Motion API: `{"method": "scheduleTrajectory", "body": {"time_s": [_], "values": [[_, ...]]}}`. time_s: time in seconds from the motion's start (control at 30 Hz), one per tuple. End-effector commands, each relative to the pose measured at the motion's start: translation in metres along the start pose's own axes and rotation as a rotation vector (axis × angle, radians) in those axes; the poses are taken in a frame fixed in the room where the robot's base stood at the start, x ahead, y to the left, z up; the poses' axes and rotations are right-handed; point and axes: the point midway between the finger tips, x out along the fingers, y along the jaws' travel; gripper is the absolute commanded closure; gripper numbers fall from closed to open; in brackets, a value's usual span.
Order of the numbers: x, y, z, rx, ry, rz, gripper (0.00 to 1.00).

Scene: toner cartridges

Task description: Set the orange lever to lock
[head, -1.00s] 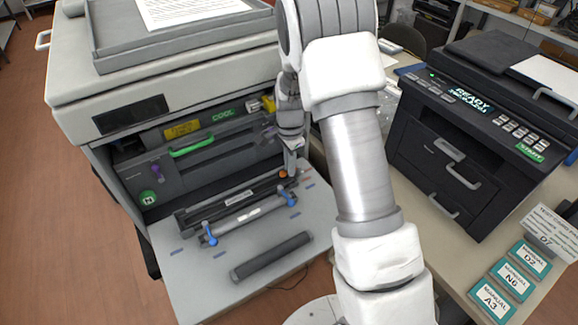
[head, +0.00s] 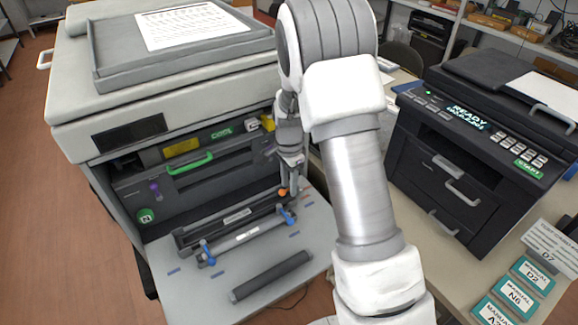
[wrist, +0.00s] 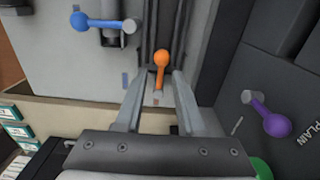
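The orange lever (wrist: 161,62) shows in the wrist view with its round knob up and its stem running down between my fingers. In the head view it is a small orange spot (head: 282,191) at the right end of the dark cartridge unit (head: 235,219). My gripper (wrist: 159,84) is open, its two fingers on either side of the lever's stem, with gaps on both sides. In the head view my gripper (head: 291,165) hangs just above the lever. No lock marking near the lever is readable.
Blue levers (head: 289,215) (head: 208,255) sit at both ends of a grey bar on the open shelf (head: 200,290). A dark roller (head: 272,276) lies in front. A purple lever (wrist: 270,120) is close at right in the wrist view. A green handle (head: 190,163) is behind.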

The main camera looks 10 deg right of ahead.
Motion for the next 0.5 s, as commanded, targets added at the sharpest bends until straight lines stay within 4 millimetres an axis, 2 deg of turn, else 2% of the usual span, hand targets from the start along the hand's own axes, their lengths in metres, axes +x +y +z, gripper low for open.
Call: {"method": "scheduleTrajectory", "body": {"time_s": [0.17, 0.5], "values": [[-0.031, -0.001, 0.000, -0.001, 0.002, -0.006, 0.62], [-0.115, -0.001, 0.000, -0.001, 0.002, -0.007, 0.62]]}}
